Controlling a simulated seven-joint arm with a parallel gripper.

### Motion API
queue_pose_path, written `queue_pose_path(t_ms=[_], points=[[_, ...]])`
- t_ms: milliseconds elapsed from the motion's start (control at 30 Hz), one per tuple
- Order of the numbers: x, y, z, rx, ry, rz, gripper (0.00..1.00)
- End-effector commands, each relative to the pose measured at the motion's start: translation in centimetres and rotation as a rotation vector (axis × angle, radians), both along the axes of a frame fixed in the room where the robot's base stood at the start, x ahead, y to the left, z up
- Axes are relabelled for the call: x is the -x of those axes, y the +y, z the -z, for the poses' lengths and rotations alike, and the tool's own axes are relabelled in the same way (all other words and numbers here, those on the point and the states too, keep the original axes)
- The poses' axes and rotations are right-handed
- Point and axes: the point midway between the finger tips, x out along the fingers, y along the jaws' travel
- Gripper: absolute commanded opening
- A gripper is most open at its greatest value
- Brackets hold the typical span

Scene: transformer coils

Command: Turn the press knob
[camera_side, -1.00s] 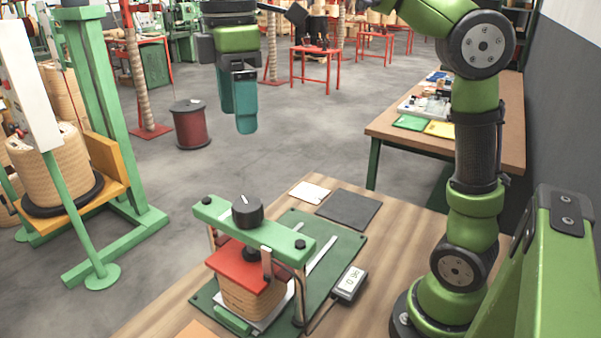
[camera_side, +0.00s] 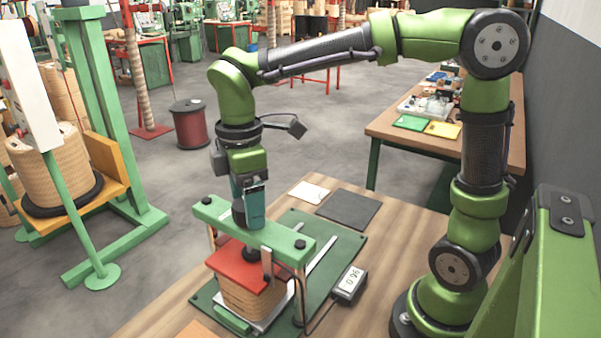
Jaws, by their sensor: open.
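The press stands on a green base plate (camera_side: 322,252) on the wooden bench. Its green crossbar (camera_side: 285,238) carries the black press knob (camera_side: 238,214), now mostly hidden by my gripper. Below the crossbar, a red plate (camera_side: 240,268) sits on a tan wound coil (camera_side: 250,298). My gripper (camera_side: 248,212) points down at the knob, its teal fingers at the knob's height. The fingers are open; one shows in front and to the right of the knob. Whether they touch the knob cannot be told.
A small digital gauge (camera_side: 349,283) with a cable lies right of the press. A dark mat (camera_side: 349,208) and a white card (camera_side: 309,192) lie behind it. A second table (camera_side: 440,141) with parts is at the back right. The bench front right of the press is clear.

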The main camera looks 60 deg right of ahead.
Motion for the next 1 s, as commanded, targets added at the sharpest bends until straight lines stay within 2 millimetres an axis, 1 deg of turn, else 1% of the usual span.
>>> queue_pose_path(t_ms=[100,300,367,400,667,700,1000], points=[[-0.01,0.01,0.33,-0.001,-0.001,0.0,0.8],[-0.01,0.01,0.33,-0.001,-0.001,0.0,0.8],[-0.01,0.01,0.32,-0.001,-0.001,0.0,0.72],[-0.01,0.01,0.32,-0.001,-0.001,0.0,0.66],[-0.01,0.0,0.3,-0.001,-0.001,0.0,0.26],[-0.01,0.0,0.29,-0.001,-0.001,0.0,0.24],[-0.01,0.04,0.27,0.0,-0.001,0.049,0.24]])
